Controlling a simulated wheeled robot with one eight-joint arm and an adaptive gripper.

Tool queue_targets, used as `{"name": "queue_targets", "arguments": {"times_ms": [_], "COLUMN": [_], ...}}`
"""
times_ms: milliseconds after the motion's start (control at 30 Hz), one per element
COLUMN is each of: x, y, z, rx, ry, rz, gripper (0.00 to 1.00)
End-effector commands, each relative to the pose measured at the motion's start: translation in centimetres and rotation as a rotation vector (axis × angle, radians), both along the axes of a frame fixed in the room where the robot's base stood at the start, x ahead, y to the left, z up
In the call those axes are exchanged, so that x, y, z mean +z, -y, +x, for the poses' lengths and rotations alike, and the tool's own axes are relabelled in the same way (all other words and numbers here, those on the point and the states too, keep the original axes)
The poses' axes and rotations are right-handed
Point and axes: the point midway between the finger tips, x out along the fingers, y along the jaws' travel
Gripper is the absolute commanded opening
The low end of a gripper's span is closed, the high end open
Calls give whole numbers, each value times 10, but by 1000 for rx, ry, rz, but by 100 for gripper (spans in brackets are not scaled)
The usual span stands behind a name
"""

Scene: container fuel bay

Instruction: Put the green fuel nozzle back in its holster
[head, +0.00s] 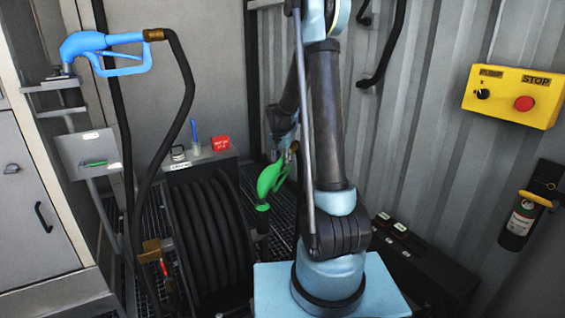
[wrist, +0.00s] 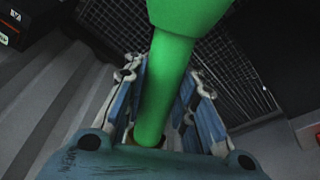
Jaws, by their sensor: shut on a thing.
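The green fuel nozzle (head: 270,180) hangs spout down left of my arm, its dark spout pointing at the floor. My gripper (head: 291,148) is shut on its handle, near the brass fitting; my arm partly hides the grip in the head view. In the wrist view the green handle (wrist: 160,95) runs between both fingers (wrist: 163,92), and the wider nozzle body lies beyond them. The green nozzle's holster cannot be told for sure. A grey bracket (head: 62,112) and a tilted grey plate (head: 88,155) with a green mark are at the left.
A blue nozzle (head: 100,45) sits on the upper left bracket, its black hose (head: 185,105) hanging down. A hose reel (head: 205,235) stands between that bracket and my gripper, with small items on top.

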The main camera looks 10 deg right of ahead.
Motion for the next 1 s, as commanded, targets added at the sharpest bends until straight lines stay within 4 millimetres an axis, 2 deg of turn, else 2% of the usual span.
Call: {"name": "queue_targets", "arguments": {"times_ms": [700,1000], "x": [-27,-30], "y": [0,0], "z": [0,0], "rx": [0,0], "ry": [0,0], "rz": [0,0], "gripper": [0,0]}}
